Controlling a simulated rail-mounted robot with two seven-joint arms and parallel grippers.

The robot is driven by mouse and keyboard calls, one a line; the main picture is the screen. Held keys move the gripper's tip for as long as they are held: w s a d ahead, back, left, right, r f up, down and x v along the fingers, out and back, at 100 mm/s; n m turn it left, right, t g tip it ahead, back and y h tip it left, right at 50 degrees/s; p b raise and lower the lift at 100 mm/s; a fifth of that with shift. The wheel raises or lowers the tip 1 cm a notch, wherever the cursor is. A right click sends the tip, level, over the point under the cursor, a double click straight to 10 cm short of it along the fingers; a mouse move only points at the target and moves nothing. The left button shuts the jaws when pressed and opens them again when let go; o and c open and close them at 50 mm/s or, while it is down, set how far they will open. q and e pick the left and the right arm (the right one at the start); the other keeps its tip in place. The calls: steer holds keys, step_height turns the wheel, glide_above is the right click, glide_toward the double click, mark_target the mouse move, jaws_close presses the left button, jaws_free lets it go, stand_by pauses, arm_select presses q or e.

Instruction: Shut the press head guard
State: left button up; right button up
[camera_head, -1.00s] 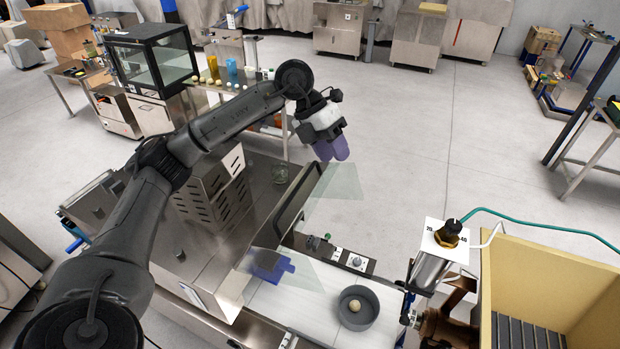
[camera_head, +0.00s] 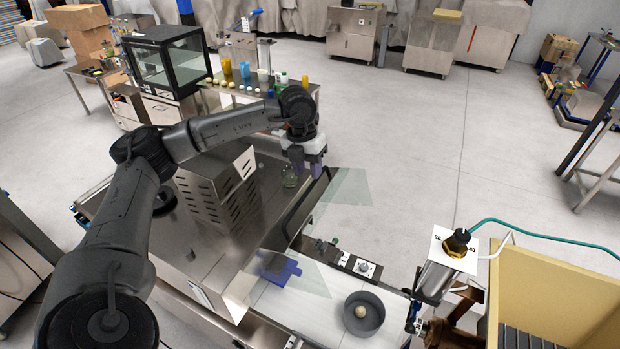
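The press head guard is made of clear panels, one (camera_head: 345,187) sticking out to the right of the dark frame and one (camera_head: 306,277) lower, over the white belt. The dark-edged frame (camera_head: 297,212) stands tilted along the right side of the steel press machine (camera_head: 218,192). My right gripper is not in view.
A grey round pan (camera_head: 364,313) with a dough ball sits on the white belt (camera_head: 320,318). A blue part (camera_head: 280,268) lies behind the lower clear panel. A control strip with a knob (camera_head: 363,268) borders the belt. A yellowish bin (camera_head: 550,290) stands right.

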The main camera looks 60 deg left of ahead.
mark_target(311, 185)
arm_select(q)
steer(key=shift+w+d+f+p, duration=0.1)
steer(key=shift+d+f+p, duration=0.1)
steer(key=shift+f, duration=0.85)
steer(key=shift+w+d+f+p, duration=0.1)
steer(key=shift+f+p, duration=0.05)
steer(key=shift+f, duration=0.85)
jaws_close()
